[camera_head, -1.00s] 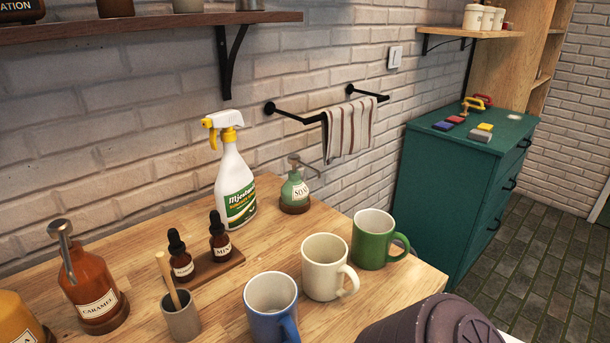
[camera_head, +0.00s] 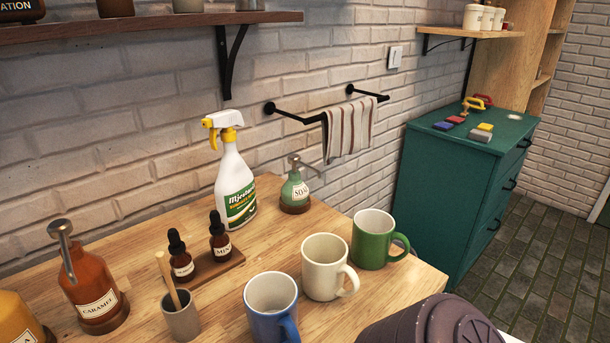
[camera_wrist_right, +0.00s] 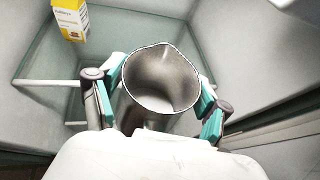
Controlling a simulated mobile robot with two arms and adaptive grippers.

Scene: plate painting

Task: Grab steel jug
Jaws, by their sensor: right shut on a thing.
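The steel jug (camera_wrist_right: 160,82) is in the right wrist view, with its open mouth and spout facing the camera. It looks empty inside. My right gripper (camera_wrist_right: 160,100) has a teal-padded finger on each side of the jug and is shut on it. The jug's lower part is hidden. The jug does not show in the head view, and neither gripper shows there.
In the right wrist view a yellow and white carton (camera_wrist_right: 71,20) stands on a glass shelf (camera_wrist_right: 40,65) inside a pale-walled compartment. In the head view a wooden counter (camera_head: 225,300) holds a blue mug (camera_head: 271,300), a cream mug (camera_head: 322,270), a green mug (camera_head: 372,240) and bottles.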

